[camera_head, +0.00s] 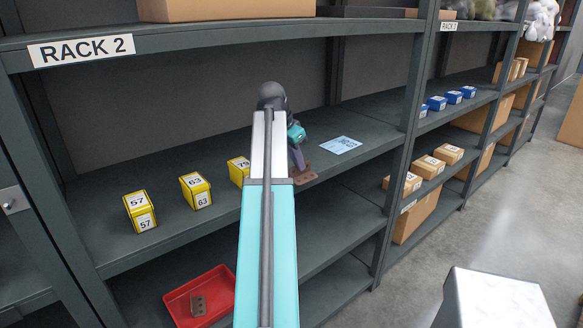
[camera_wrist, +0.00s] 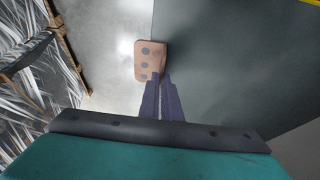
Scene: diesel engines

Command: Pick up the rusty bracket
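The rusty bracket (camera_head: 305,177) is a small reddish-brown plate with dark holes at the front edge of the rack's middle shelf. In the wrist view the bracket (camera_wrist: 146,62) shows several holes and a darker side, and it overlaps the line of the shelf edge. My gripper (camera_head: 298,166) points down at it, its purple fingers close together. In the wrist view my gripper (camera_wrist: 160,80) has its fingertips on the bracket's near end, with only a thin gap between the fingers. I cannot tell whether the bracket rests on the shelf or is just above it.
Yellow boxes (camera_head: 195,190) numbered 57, 63 and 75 stand left on the same shelf (camera_head: 105,235). A pale blue printed sheet (camera_head: 341,145) lies right of my gripper. A red tray (camera_head: 170,298) below holds a grey-brown bracket (camera_head: 198,305). A rack post (camera_head: 399,170) stands right.

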